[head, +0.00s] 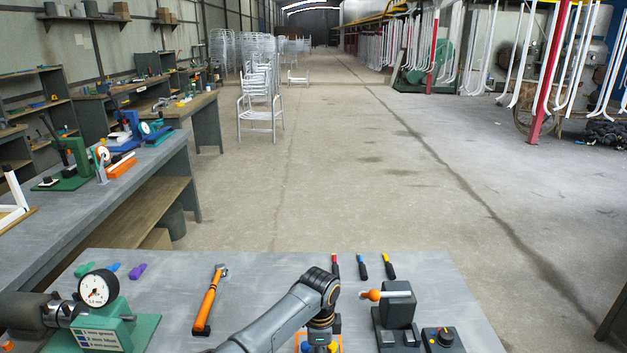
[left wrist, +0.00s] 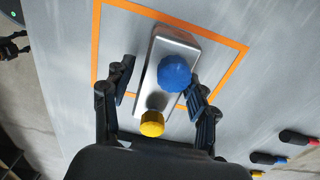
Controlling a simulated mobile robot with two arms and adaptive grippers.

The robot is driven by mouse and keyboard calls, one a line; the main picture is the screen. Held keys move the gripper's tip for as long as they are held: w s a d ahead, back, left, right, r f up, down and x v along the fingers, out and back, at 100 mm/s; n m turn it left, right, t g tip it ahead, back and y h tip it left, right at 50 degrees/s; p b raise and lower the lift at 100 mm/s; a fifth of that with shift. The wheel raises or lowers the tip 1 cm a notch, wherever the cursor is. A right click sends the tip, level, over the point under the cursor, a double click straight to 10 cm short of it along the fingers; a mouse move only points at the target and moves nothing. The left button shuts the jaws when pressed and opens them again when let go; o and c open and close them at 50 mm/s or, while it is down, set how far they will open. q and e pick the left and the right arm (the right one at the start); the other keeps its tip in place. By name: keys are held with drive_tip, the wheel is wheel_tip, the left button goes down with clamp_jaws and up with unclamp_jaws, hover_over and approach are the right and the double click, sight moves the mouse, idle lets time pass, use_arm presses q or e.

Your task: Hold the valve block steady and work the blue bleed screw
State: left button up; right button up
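In the left wrist view the valve block is a silver-grey block (left wrist: 172,48) lying on the bench inside an orange outlined square. The blue bleed screw (left wrist: 174,74) is a round faceted knob on top of it, and a yellow knob (left wrist: 152,123) sits at its lower end. My left gripper (left wrist: 160,98) is open, with one finger on either side of the block; I cannot tell whether either finger touches it. In the head view my left arm (head: 290,312) hides most of the block. A dark jointed shape at the left edge of the wrist view may be my right gripper; its state is unclear.
A green-based gauge stand (head: 97,312) stands left on the bench, with an orange-handled tool (head: 208,304) nearer the middle. A dark fixture with an orange-tipped lever (head: 398,304) and a knob box (head: 443,340) stand right.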

use_arm(q)
drive_tip(key=shift+w+r, duration=0.1)
drive_tip(key=shift+r, duration=0.15)
drive_tip(key=shift+r, duration=0.25)
wheel_tip(320, 180, up, 11)
drive_tip(key=shift+r, duration=0.1)
idle(0.4)
